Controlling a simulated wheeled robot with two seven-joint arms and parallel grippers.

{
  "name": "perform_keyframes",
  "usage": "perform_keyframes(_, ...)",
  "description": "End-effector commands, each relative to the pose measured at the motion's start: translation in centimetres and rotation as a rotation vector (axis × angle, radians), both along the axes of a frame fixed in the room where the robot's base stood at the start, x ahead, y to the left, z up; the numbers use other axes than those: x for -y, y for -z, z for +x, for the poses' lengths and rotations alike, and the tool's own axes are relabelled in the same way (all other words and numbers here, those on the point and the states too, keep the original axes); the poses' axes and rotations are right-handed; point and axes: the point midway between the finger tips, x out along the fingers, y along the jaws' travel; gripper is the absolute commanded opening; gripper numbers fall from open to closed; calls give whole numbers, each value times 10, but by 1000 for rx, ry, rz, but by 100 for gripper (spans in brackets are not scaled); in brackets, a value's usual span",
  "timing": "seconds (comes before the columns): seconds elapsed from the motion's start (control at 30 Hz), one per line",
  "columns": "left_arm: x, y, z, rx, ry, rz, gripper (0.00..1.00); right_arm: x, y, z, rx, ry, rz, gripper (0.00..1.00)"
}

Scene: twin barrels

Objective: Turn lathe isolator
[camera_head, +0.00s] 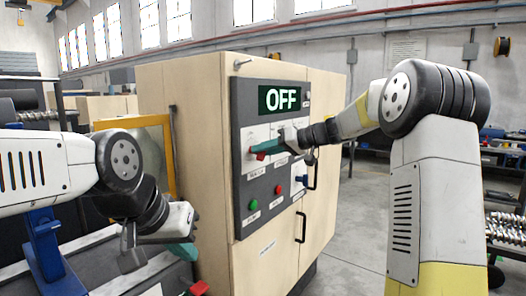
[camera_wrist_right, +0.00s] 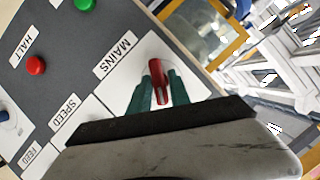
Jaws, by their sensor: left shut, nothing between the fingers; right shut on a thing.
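A grey control panel (camera_head: 251,205) is on the front of a beige cabinet (camera_head: 190,80). Its display (camera_head: 281,99) reads OFF. A red isolator handle (camera_head: 260,156) stands on the panel; in the right wrist view the red handle (camera_wrist_right: 156,68) is beside a label (camera_wrist_right: 115,57) reading MAINS. My right gripper (camera_head: 257,151) is shut on this handle, its teal fingers on either side of it in the right wrist view (camera_wrist_right: 159,85). My left gripper (camera_head: 186,250) is shut and empty, low in front of the cabinet's left side. The fingers partly hide the handle.
A green button (camera_head: 253,205) and a red button (camera_head: 278,190) are lower on the panel; the red one, marked HALT, also shows in the right wrist view (camera_wrist_right: 36,65). A door handle (camera_head: 300,227) sticks out. A yellow-framed guard (camera_head: 170,150) is left of the cabinet.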

Motion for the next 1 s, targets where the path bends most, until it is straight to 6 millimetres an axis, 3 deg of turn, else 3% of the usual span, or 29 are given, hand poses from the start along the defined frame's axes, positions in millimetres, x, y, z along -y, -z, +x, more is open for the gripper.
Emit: perform_keyframes(1.0,0,0,0,0,0,0,0,3,6,3,-723,3,526,0)
